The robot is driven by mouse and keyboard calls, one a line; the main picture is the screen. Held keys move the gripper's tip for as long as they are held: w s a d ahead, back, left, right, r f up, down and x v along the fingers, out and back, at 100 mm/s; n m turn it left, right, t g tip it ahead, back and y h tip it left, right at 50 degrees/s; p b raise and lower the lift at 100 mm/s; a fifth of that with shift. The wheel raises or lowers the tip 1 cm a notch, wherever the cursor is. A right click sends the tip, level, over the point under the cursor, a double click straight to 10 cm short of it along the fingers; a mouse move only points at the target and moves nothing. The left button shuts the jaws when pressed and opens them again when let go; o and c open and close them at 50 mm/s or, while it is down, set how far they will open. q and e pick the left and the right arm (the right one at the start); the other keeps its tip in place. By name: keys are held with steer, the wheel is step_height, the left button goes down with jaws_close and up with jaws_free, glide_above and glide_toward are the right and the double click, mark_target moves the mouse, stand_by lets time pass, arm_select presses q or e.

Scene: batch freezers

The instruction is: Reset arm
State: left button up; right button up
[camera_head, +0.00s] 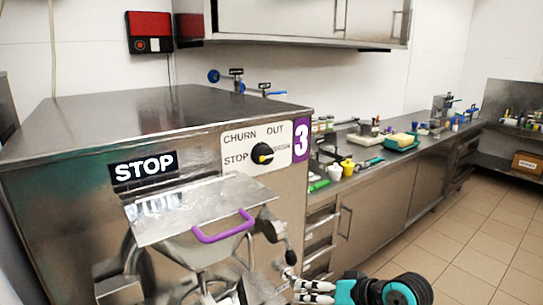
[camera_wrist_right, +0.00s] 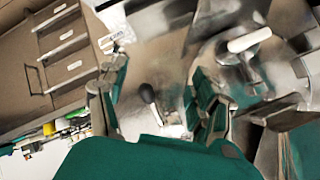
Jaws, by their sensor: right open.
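My right gripper (camera_head: 300,285) is at the bottom middle of the head view, beside the front of the batch freezer (camera_head: 62,140). In the right wrist view the gripper (camera_wrist_right: 157,72) shows two green-backed fingers standing apart. A lever with a dark knob (camera_wrist_right: 149,94) shows between the fingers in that view. The same dark-knobbed lever (camera_head: 290,256) hangs just above the gripper in the head view. I cannot tell whether they touch, but nothing is visibly held. My left gripper is not in view.
The freezer has a hopper lid with a purple handle (camera_head: 222,228), a dial (camera_head: 262,153) and a STOP label (camera_head: 143,168). A steel counter (camera_head: 343,184) with tubs and tools runs right. Tiled floor (camera_head: 450,245) is clear at right.

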steer(key=s+d+f+g+h, duration=0.2)
steer(key=s+d+f+h, duration=0.1)
steer(key=s+f, duration=1)
steer(key=s+d+f+n+g+h, duration=0.1)
steer(key=s+d+f+h, duration=0.15)
steer(key=s, duration=0.55)
steer(key=s+d+f+n+g+h, duration=0.15)
steer(key=s+d, duration=0.25)
steer(key=s, duration=0.5)
step_height(320, 180, down, 28)
steer(key=s, duration=0.3)
steer(key=s+d+f+g, duration=0.2)
steer(key=s+d+f, duration=0.1)
steer(key=s+f, duration=1.1)
steer(key=shift+s+d+h, duration=0.2)
steer(key=shift+s+h, duration=0.1)
steer(key=shift+s, duration=0.35)
steer(key=shift+f+m, duration=0.1)
steer(key=shift+m, duration=0.15)
